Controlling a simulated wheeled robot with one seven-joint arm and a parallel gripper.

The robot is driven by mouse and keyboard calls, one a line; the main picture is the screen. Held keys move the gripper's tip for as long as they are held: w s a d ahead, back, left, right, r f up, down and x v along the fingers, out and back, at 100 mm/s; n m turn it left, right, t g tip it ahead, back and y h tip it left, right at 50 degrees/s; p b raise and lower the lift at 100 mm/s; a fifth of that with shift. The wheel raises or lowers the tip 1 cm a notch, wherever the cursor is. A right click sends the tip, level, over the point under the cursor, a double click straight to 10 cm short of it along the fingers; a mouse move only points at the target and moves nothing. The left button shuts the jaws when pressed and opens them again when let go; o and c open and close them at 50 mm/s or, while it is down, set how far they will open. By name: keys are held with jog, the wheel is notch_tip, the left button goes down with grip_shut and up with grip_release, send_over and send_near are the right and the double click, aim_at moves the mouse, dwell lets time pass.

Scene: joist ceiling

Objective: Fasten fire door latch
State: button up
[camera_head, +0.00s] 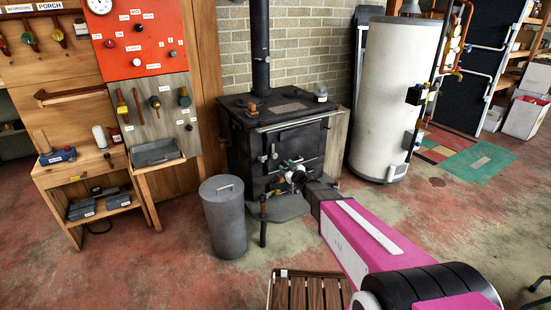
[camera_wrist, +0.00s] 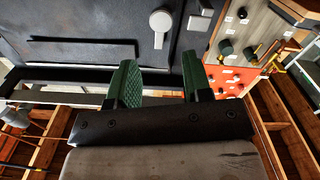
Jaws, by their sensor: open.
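A black wood stove (camera_head: 284,107) stands against the brick wall. Its dark fire door (camera_head: 299,142) is on the front and looks about flush, though I cannot tell whether a gap remains. A small pale metal latch handle (camera_head: 273,152) is at the door's left side. In the wrist view, a light grey round-headed handle (camera_wrist: 162,20) shows on a dark surface just beyond the fingers. My gripper (camera_head: 284,165) is in front of the lower door, below the latch. Its green fingers (camera_wrist: 158,62) are open and apart, with nothing between them. My arm hides the stove's lower right.
A grey lidded cylinder (camera_head: 223,218) stands left of the stove. A wooden workbench (camera_head: 85,172) is farther left. A white tank (camera_head: 392,95) stands to the right. A slatted wooden piece (camera_head: 303,290) is at the bottom. Open floor lies between bench and cylinder.

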aim_at(275, 156)
jog(key=x, duration=1.1)
jog(key=shift+s, duration=0.1)
jog(key=c, duration=0.7)
